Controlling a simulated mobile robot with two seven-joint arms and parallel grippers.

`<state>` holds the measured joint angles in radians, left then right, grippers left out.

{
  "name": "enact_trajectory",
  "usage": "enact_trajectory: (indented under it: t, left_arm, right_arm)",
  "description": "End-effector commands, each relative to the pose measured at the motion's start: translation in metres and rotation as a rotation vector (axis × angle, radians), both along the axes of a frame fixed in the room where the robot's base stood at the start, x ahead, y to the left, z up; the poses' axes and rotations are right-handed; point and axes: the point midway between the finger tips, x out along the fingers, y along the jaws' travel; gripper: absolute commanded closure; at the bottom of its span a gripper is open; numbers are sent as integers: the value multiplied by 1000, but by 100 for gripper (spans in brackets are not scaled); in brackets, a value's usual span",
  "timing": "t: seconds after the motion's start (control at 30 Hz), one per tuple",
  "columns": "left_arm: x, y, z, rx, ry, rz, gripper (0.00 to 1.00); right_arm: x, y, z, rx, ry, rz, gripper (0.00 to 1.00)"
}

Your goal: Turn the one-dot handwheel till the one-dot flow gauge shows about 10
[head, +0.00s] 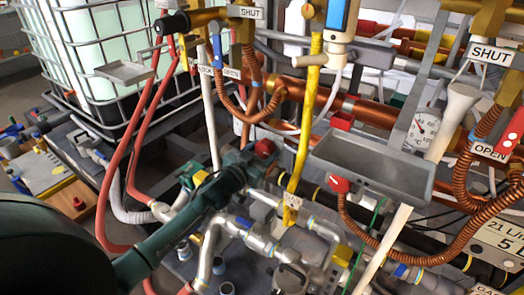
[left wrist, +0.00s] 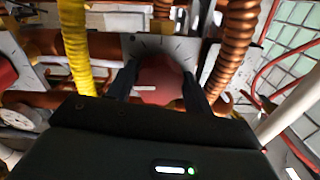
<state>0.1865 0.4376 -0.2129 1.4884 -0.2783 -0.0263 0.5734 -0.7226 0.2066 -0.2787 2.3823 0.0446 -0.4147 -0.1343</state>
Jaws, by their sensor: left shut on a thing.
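My left gripper (head: 246,162) reaches in from the lower left among the pipes. In the left wrist view its two dark fingers (left wrist: 160,88) stand on either side of a round red handwheel (left wrist: 160,75) and are shut on it. A grey plate with dark tick marks (left wrist: 150,43) lies behind this wheel. In the head view a red knob (head: 265,147) shows at the gripper's tip. I cannot make out dots on the wheel. I cannot pick out the one-dot flow gauge. My right gripper is not in view.
A white dial marked °C (head: 424,126) is at the right, beside a grey tray (head: 372,165). Another red knob (head: 339,184) sits below the tray. A yellow hose (head: 303,130) and copper pipes crowd the space near my gripper. A caged white tank (head: 105,50) stands behind.

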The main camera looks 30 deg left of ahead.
Motion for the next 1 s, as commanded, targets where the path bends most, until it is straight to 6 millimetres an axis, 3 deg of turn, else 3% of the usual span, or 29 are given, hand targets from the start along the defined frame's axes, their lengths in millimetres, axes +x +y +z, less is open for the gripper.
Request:
enact_trajectory:
  t: [0.5,1.0]
  left_arm:
    - [0,2,1,480,-67,-1,71]
    - [0,3,2,952,-133,-1,71]
  right_arm:
    - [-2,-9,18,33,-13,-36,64]
    - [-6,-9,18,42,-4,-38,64]
